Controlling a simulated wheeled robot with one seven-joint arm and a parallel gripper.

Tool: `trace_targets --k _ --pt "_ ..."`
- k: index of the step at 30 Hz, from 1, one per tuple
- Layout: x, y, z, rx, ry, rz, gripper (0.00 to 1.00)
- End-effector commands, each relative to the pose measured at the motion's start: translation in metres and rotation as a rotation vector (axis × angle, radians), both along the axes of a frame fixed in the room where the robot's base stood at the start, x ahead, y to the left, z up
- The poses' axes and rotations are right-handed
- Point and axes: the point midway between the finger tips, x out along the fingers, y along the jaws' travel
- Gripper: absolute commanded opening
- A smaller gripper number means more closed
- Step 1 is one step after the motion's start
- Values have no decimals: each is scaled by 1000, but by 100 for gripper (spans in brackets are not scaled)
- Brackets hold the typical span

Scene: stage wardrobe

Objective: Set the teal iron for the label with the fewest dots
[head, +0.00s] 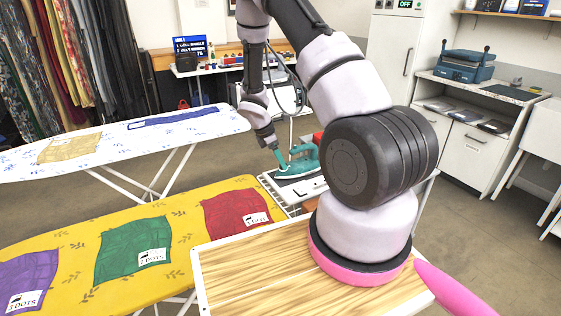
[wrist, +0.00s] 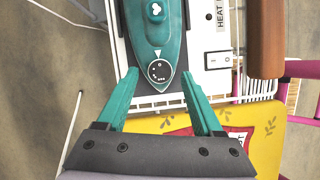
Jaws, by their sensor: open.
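The teal iron (head: 304,160) rests on a white wire rack (head: 268,178) beyond my base. In the wrist view the iron (wrist: 153,35) has its pointed end toward me. A round black dial (wrist: 159,71) with pale dots sits near that end, below a white triangle mark. My gripper (wrist: 158,76) is open and empty, its teal fingers either side of the dial; I cannot tell their height above it. It also shows beside the iron in the head view (head: 277,153). Purple (head: 28,272), green (head: 132,246) and red (head: 232,211) cloths carry white dot labels, too small to read surely.
The cloths lie on a yellow ironing board (head: 75,240). A white board (head: 110,148) stands behind it. A white panel with a black switch and HEAT lettering (wrist: 218,59) is beside the iron. A brown handle-like bar (wrist: 266,35) stands to its right. Open floor lies at right.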

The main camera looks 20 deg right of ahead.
Motion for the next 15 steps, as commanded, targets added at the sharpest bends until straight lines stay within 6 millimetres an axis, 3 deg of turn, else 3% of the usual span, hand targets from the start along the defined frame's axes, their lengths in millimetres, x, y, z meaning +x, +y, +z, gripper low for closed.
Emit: trace_targets --k 11,12,15 --pt "0 -3 -7 0 0 0 68" --pt "0 -3 -7 0 0 0 60" --pt "0 -3 -7 0 0 0 22"
